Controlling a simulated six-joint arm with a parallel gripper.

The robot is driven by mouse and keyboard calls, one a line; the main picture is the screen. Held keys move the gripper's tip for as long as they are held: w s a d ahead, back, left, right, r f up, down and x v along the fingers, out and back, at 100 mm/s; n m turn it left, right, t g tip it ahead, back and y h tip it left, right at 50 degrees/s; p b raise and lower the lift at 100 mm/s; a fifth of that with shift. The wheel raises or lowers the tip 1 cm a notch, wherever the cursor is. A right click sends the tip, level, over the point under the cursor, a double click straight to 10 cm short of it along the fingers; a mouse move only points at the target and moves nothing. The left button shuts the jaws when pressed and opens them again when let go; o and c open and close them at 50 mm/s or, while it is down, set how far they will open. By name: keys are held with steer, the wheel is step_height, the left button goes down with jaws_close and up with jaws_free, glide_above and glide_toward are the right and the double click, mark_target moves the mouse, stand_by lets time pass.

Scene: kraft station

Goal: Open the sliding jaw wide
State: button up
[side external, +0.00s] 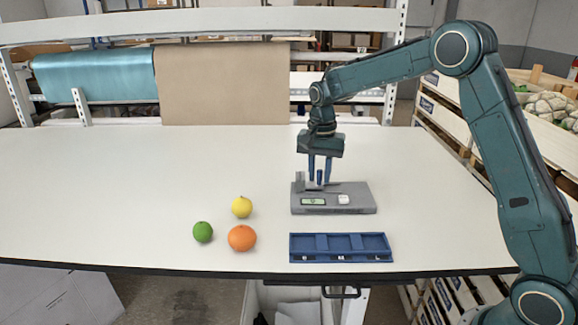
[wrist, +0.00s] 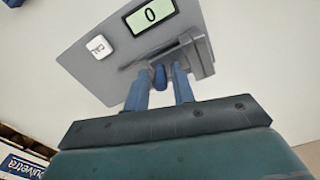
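The grey measuring device (side external: 355,200) lies on the table below my gripper (side external: 320,172). Its display (wrist: 150,14) reads 0, and a white CAL button (wrist: 99,47) sits beside it. A grey jaw block (wrist: 203,52) stands on one edge of the plate, with a thin grey rail running from it. A small blue peg (wrist: 160,76), perhaps the handle of the sliding jaw, shows between my two blue fingers. My gripper is open around the peg, with gaps visible in the wrist view. The fingertips are low at the device; contact cannot be told.
A blue compartment tray (side external: 340,256) lies in front of the device near the table's front edge. A yellow lemon (side external: 241,207), a green lime (side external: 203,232) and an orange (side external: 242,238) rest to the left. The table's left and back are clear.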

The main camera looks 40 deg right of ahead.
jaws_close()
glide_above(354, 189)
stand_by(0.3)
steer(key=shift+s, duration=0.1)
steer(key=shift+o, duration=1.8)
jaws_free()
steer(key=shift+d, duration=0.1)
steer(key=shift+r, duration=0.15)
step_height(354, 189, up, 14)
steer(key=shift+f, duration=0.2)
